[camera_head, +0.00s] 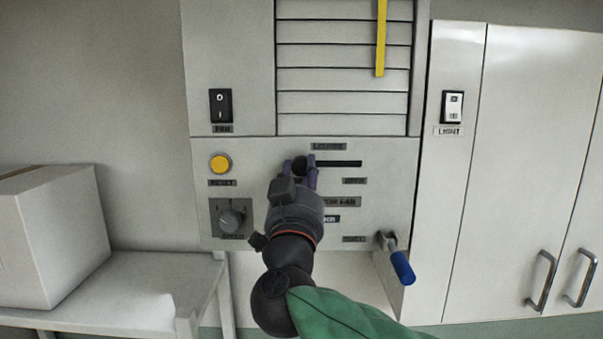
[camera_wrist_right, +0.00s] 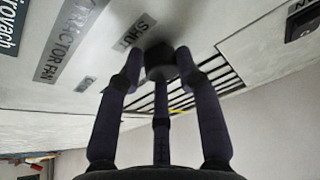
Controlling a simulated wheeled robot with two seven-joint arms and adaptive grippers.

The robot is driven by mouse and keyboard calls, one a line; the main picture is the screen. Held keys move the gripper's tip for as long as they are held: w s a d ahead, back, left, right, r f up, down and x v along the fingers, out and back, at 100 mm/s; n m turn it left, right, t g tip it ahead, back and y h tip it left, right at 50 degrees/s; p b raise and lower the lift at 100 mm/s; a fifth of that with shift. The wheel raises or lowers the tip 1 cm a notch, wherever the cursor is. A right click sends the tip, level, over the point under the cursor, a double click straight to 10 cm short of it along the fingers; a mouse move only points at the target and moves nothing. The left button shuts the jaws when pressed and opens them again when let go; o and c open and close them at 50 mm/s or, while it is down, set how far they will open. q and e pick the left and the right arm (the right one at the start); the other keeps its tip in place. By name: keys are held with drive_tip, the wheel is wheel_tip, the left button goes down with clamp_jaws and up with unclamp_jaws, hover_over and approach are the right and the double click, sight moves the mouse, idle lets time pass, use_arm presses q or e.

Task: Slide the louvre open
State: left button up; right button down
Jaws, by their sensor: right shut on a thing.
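The louvre control is a dark knob (camera_head: 300,165) at the left end of a black horizontal slot (camera_head: 338,164), under a "LOUVRE" label (camera_head: 328,147). My right gripper (camera_head: 301,172) is shut on this knob, its purple fingers around it. The right wrist view shows the round dark knob (camera_wrist_right: 160,62) between the fingers, beside a "SHUT" label (camera_wrist_right: 133,31). The louvre slats (camera_head: 343,75) above the panel look closed in the head view. My left gripper is not in view.
The panel also carries a fan switch (camera_head: 220,105), a yellow reset button (camera_head: 220,163), a speed dial (camera_head: 231,218) and a blue-handled lever (camera_head: 402,267). A yellow strip (camera_head: 381,40) hangs before the slats. A white box (camera_head: 50,232) stands left; cabinet doors (camera_head: 540,150) are right.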

drive_tip(key=d, duration=0.3)
drive_tip(key=d+b, duration=0.1)
drive_tip(key=d, duration=0.3)
drive_tip(key=d+r, duration=0.1)
drive_tip(key=d, duration=0.2)
drive_tip(key=shift+s+d, duration=0.15)
drive_tip(key=shift+d, duration=0.25)
drive_tip(key=shift+a, duration=0.15)
drive_tip(key=c, duration=0.9)
unclamp_jaws()
drive_tip(key=shift+f, duration=0.15)
drive_tip(key=shift+f, duration=0.1)
drive_tip(key=shift+s+a+f, duration=0.1)
drive_tip(key=shift+s+a, duration=0.05)
drive_tip(key=shift+s, duration=0.05)
drive_tip(key=d+v, duration=0.1)
drive_tip(key=v, duration=1)
drive_tip(key=shift+s+a, duration=0.3)
